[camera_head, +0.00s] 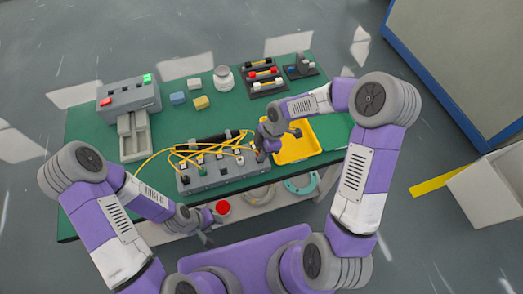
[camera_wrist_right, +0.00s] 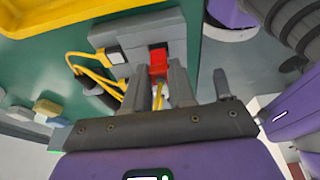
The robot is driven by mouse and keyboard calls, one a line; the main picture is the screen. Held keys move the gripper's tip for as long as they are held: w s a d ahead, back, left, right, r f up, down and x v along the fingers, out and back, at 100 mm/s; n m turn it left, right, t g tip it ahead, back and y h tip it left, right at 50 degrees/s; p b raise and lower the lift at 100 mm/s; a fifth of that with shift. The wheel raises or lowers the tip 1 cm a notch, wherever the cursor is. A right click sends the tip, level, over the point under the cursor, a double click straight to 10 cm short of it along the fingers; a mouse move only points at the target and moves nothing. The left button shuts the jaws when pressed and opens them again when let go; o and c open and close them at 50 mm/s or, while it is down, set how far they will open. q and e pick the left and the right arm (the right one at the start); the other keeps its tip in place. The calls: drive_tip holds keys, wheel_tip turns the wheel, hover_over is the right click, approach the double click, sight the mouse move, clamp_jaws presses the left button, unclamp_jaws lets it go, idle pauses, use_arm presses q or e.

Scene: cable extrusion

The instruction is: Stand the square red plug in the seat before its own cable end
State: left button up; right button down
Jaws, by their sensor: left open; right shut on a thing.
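The square red plug (camera_wrist_right: 158,62) is between the fingertips of my right gripper (camera_wrist_right: 159,80), which is shut on it. In the right wrist view it is at the near end of the grey seat block, close to a seat; I cannot tell whether it is fully in. In the head view my right gripper (camera_head: 262,152) is at the right end of the grey seat block (camera_head: 222,177) and mostly hides the plug. Yellow cables (camera_head: 190,146) loop behind and over the block. My left gripper (camera_head: 208,238) is open and empty, in front of the table edge.
A yellow tray (camera_head: 298,147) lies right of the block. A rack of red and white plugs (camera_head: 265,76), a white jar (camera_head: 223,78), small blue and yellow blocks (camera_head: 201,102) and a grey machine (camera_head: 128,97) stand farther back. A red round thing (camera_head: 222,207) is near my left gripper.

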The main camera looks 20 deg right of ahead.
drive_tip(key=shift+f+b, duration=0.65)
drive_tip(key=shift+f, duration=0.25)
drive_tip(key=c, duration=0.9)
unclamp_jaws()
drive_tip(key=shift+o, duration=0.2)
drive_tip(key=p+v, duration=0.2)
drive_tip(key=v, duration=0.5)
drive_tip(key=shift+r, duration=0.3)
drive_tip(key=shift+d, duration=0.1)
